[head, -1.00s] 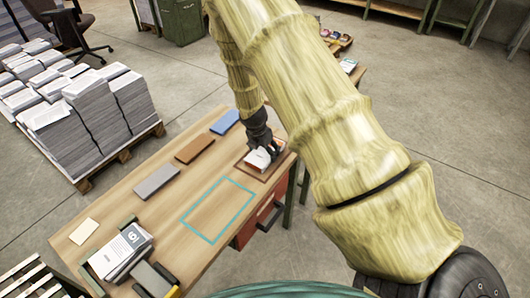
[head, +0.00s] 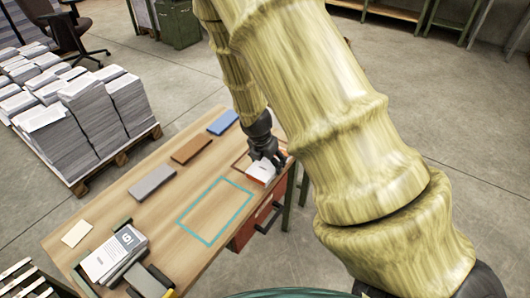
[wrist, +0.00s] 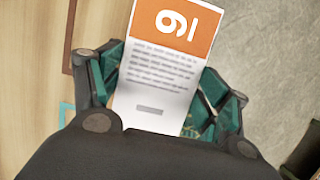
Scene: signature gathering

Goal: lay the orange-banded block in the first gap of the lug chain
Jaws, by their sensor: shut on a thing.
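The orange-banded block (wrist: 165,75) is white with printed text and an orange band marked like a 6 or 9. My gripper (wrist: 163,92) is shut on it, one finger on each side in the wrist view. In the head view, my gripper (head: 264,154) holds the block (head: 261,173) at the table's far right corner, by a brown-edged tray (head: 238,161). The height of the block above the tray is hard to tell. A dark-framed holder (head: 126,272) at the table's near left end bears a white, grey-banded block (head: 112,254). I cannot make out which part is the lug chain.
Grey (head: 152,182), brown (head: 192,151) and blue (head: 223,122) flat pads lie along the table's far side. A teal outline (head: 213,212) marks bare wood. A small cream card (head: 77,233) lies at left. Paper stacks (head: 95,112) stand on a floor pallet.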

